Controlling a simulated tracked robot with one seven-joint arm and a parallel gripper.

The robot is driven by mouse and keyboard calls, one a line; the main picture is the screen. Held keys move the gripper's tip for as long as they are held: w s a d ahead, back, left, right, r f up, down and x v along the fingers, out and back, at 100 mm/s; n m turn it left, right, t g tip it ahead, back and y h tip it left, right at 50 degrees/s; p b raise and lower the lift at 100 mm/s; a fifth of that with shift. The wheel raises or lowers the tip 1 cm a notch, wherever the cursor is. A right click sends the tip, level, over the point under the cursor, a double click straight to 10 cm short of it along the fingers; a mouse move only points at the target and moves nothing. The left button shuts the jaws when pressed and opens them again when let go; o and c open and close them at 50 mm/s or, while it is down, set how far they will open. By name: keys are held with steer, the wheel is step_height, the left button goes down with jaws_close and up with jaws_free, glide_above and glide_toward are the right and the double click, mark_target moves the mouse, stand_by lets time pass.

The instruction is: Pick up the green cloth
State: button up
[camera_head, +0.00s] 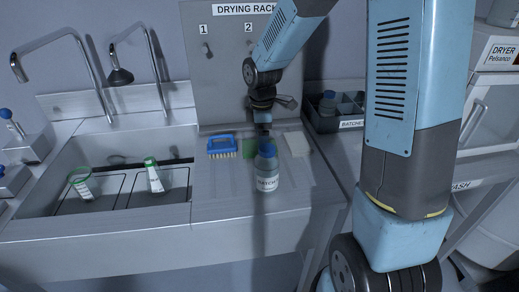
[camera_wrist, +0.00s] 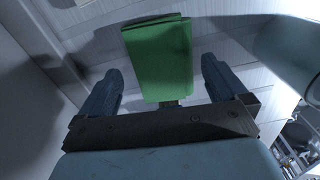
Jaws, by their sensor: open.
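The green cloth (camera_wrist: 160,55) is a folded flat piece lying on the ribbed metal drainboard. In the wrist view it lies between and beyond my two fingers. In the head view only a small part of the cloth (camera_head: 249,148) shows, between the blue brush and the bottle. My gripper (camera_wrist: 162,85) is open, one finger on each side of the cloth's near end. In the head view my gripper (camera_head: 263,126) hangs just above the drainboard behind the bottle, and its fingertips are hard to make out. I cannot tell its exact height over the cloth.
A blue-capped bottle (camera_head: 267,172) stands in front of the cloth. A blue brush (camera_head: 222,147) lies left of it, and a pale pad (camera_head: 296,143) lies right. A drying rack panel (camera_head: 222,85) rises behind. A dark bin (camera_head: 330,124) is at right.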

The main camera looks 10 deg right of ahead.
steer(key=shift+f, duration=1.15)
steer(key=shift+c, duration=0.3)
steer(key=c, duration=1.1)
